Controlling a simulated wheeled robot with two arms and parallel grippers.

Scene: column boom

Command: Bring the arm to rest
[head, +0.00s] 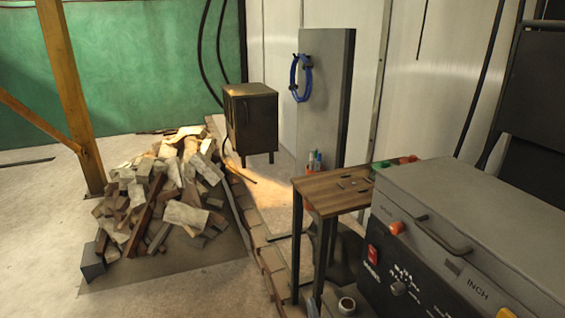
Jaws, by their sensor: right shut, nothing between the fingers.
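I cannot make out either of my grippers, or any arm that I can be sure is mine, in the head view. A grey machine (465,215) fills the lower right. It has a handle (438,235) on its lid, a red switch (373,255), an orange-red knob (397,228) and lettering on its dark front.
A small wooden table (333,190) stands left of the machine, with small items on it. Behind are a grey panel (330,100) with a blue coil (301,78) and a dark cabinet (250,122). A rubble pile (165,195) lies left, near a wooden post (68,90).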

